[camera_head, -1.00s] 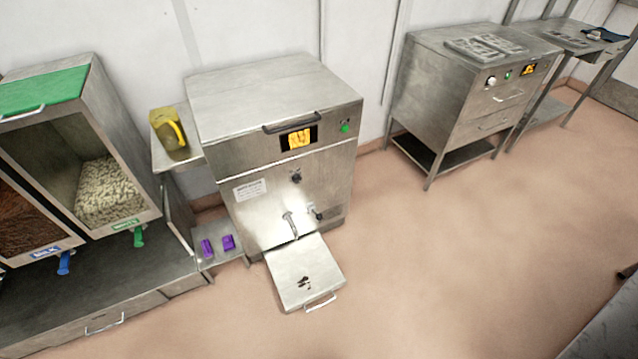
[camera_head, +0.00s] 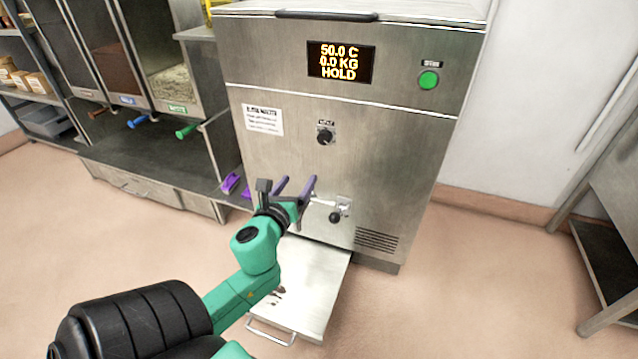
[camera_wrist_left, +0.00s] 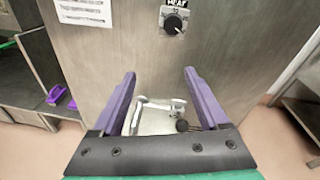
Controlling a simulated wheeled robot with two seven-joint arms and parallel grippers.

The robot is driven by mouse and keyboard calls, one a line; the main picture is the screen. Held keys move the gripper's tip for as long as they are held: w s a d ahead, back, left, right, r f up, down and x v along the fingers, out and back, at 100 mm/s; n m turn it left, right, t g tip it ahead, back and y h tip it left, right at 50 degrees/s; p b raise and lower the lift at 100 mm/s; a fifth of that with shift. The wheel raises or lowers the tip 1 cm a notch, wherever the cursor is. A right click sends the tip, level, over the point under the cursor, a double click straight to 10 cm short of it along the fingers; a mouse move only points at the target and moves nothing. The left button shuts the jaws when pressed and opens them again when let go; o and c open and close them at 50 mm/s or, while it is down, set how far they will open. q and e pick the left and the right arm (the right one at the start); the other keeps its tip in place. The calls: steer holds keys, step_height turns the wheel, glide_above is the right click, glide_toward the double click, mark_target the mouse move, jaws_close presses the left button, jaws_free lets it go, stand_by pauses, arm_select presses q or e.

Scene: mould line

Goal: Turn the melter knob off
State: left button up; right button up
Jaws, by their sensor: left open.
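The melter (camera_head: 390,150) is a steel cabinet in front of me, its display (camera_head: 340,62) reading 50.0 C, 0.0 KG, HOLD. The black melter knob (camera_head: 325,136) sits on the front panel under a small label. In the left wrist view the knob (camera_wrist_left: 173,24) is at the top, under a label reading HEAT, beyond the fingertips. My left gripper (camera_head: 295,184) has purple fingers, apart and empty, below the knob and not touching it. In the left wrist view the gripper (camera_wrist_left: 158,80) points toward the panel. My right gripper is not in view.
A green button (camera_head: 428,80) is at the panel's upper right. A valve with a black handle (camera_head: 336,216) sits low on the front, partly behind my gripper. A steel tray (camera_head: 318,285) juts out at the bottom.

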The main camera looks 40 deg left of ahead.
mark_target(323, 140)
arm_select(q)
steer(key=w+a+r+b, duration=0.1)
steer(key=w, duration=0.3)
steer(key=w+a+r+m+t+b, duration=0.1)
steer(key=w, duration=0.4)
steer(key=w+a+m+b, duration=0.1)
steer(key=w, duration=0.3)
steer(key=shift+w+a+r, duration=0.15)
steer(key=shift+a+r, duration=0.2)
steer(key=shift+r, duration=0.05)
jaws_close()
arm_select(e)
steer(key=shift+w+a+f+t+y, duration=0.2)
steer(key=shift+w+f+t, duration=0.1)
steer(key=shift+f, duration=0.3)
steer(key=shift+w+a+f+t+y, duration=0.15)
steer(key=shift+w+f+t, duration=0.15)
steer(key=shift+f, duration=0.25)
